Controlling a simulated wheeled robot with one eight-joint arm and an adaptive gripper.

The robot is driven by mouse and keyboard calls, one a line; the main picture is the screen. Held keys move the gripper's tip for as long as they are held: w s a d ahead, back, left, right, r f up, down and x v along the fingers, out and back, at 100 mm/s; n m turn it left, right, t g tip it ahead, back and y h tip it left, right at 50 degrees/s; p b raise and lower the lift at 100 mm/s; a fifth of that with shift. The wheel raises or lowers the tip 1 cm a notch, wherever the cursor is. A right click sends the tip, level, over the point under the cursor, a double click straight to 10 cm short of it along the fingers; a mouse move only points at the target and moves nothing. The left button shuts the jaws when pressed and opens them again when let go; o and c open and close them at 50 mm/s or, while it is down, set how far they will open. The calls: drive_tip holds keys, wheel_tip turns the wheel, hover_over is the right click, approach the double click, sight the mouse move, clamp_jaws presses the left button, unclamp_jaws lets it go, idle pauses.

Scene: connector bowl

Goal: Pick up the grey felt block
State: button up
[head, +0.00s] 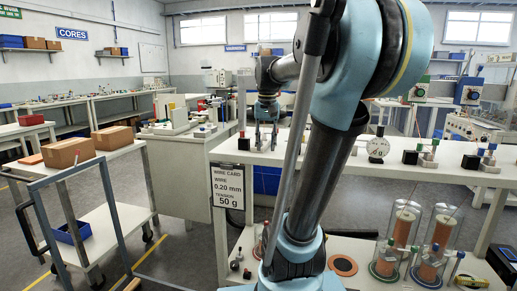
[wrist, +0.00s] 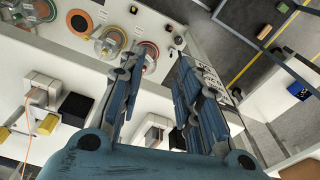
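My gripper (head: 266,146) hangs over the left part of the white bench in the head view. In the wrist view my gripper (wrist: 160,58) has its two blue fingers wide apart, with nothing held between them. I cannot pick out a grey felt block for certain in either view. A pale grey-white block (wrist: 150,127) with a red part shows between the finger bases in the wrist view, beside a small black block. I cannot tell if it is felt. My arm hides part of the bench in the head view.
The white bench (head: 350,168) carries a black block with a red knob (head: 244,142), a round dial (head: 378,148) and other black blocks. Spools in clear cylinders (head: 402,228) stand on the lower shelf.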

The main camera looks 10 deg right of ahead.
drive_tip(key=w+d+r+m+g, duration=0.1)
drive_tip(key=w+r, duration=0.6)
drive_tip(key=w, duration=0.3)
drive_tip(key=w+d+r+m, duration=0.1)
drive_tip(key=w+r+m, duration=0.1)
drive_tip(key=w+r, duration=0.65)
drive_tip(key=f, duration=0.6)
drive_tip(key=w+f, duration=0.1)
drive_tip(key=f, duration=0.6)
drive_tip(key=w+f, duration=0.1)
drive_tip(key=f, duration=0.5)
drive_tip(key=shift+a+f, duration=0.1)
drive_tip(key=shift+f, duration=0.2)
drive_tip(key=c, duration=0.6)
